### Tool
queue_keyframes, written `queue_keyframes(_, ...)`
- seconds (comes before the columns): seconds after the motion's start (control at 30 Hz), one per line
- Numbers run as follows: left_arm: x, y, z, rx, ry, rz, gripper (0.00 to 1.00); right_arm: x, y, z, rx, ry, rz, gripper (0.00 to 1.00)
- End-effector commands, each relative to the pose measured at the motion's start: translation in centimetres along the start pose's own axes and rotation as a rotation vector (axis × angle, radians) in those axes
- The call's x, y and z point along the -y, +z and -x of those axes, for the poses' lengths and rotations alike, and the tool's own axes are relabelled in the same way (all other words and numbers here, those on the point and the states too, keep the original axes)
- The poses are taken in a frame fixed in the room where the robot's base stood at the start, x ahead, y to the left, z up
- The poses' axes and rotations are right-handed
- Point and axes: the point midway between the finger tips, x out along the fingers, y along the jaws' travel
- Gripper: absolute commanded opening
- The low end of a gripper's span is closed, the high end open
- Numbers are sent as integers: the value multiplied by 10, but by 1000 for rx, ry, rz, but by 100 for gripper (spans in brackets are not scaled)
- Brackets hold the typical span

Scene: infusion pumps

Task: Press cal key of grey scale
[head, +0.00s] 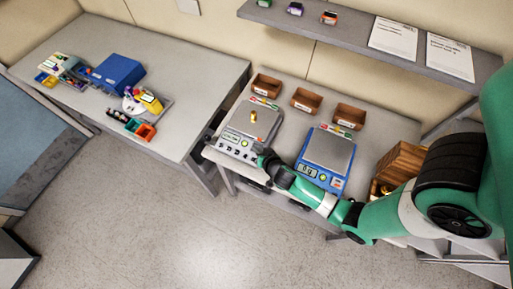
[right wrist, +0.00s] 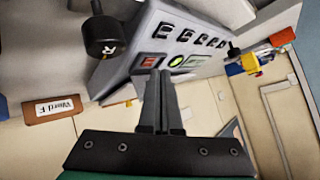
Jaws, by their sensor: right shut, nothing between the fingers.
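The grey scale (head: 240,132) stands on the side table, with a small gold weight (head: 253,116) on its pan. Its front panel with a display, a green round spot and several dark keys faces me in the right wrist view (right wrist: 187,50). My right gripper (head: 262,152) is shut and empty at the front right of this scale. In the right wrist view the closed fingertips (right wrist: 160,75) overlap the panel's edge near a red-marked key and the green spot. I cannot tell whether they touch. Key labels are too small to read. My left gripper is not in view.
A blue scale (head: 325,158) stands right of the grey one, close to my right forearm. Brown bins (head: 306,100) stand behind both scales. A wooden crate (head: 402,161) is at the right. A shelf (head: 370,38) hangs above. The floor in front is clear.

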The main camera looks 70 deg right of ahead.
Motion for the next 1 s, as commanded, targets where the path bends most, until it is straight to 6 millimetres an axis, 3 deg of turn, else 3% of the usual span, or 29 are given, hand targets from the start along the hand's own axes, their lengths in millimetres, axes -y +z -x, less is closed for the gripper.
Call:
queue_keyframes(0.43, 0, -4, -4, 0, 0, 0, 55, 4, -4, 5, -1, -2, 0, 0)
queue_keyframes(1.0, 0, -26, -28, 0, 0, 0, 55, 28, -28, 38, -1, -1, 1, 0)
